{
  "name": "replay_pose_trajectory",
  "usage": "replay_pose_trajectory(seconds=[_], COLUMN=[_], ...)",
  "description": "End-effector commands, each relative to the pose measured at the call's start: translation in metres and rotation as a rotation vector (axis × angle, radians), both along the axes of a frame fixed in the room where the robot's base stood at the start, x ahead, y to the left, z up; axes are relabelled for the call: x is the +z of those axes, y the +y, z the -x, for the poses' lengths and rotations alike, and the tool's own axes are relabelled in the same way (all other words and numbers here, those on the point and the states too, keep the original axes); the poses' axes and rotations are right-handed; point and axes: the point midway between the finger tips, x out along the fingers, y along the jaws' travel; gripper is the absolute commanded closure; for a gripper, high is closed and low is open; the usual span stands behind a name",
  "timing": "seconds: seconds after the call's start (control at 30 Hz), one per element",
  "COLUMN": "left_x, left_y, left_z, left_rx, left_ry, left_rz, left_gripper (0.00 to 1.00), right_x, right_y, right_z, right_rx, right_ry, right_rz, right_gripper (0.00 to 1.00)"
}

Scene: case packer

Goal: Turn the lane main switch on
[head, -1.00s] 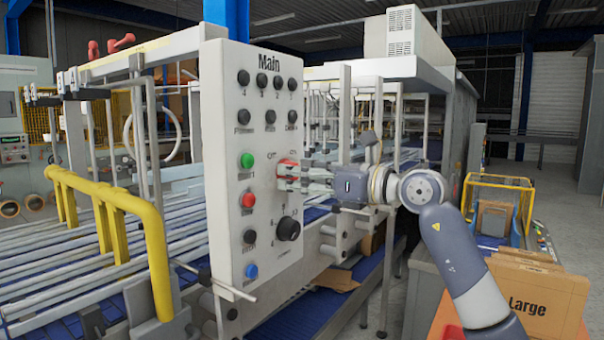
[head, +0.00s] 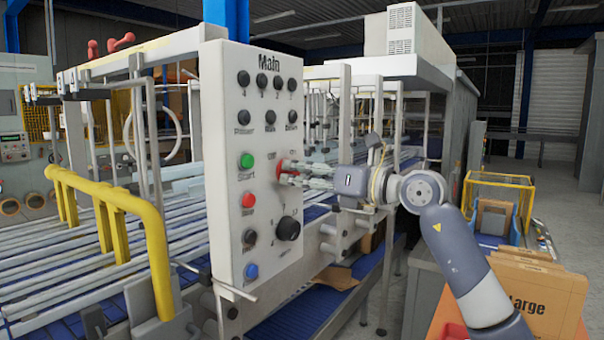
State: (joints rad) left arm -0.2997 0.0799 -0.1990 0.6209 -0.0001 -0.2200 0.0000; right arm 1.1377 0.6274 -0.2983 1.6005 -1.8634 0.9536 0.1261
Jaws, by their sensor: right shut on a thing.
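The grey-white control panel (head: 227,205) headed "Main" stands upright at the centre of the head view. The lane main switch, a red rotary handle (head: 280,168), sits on the panel's right side between the upper buttons and the large black knob. My right gripper (head: 284,172) reaches in from the right, tilted, with its fingers shut on the red handle. The fingers hide much of the handle and its labels, so its exact angle is hard to tell. My left gripper is not in view.
The panel also carries a green button (head: 247,160), a red button (head: 248,200), a blue button (head: 251,271) and a black knob (head: 288,229). A yellow rail (head: 135,205) stands at the left. Cardboard boxes marked "Large" (head: 530,285) stand at the lower right.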

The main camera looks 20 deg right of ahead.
Motion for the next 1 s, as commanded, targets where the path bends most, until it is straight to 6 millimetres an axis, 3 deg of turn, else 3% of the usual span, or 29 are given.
replay_pose_trajectory(seconds=[1.0], left_x=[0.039], left_y=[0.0], left_z=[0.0], left_rx=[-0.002], left_ry=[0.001], left_rz=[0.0], left_gripper=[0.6], right_x=[0.005], right_y=[0.0], right_z=[0.001], right_rx=[-0.002], right_ry=[0.585], right_rz=[-0.756], right_gripper=[0.9])
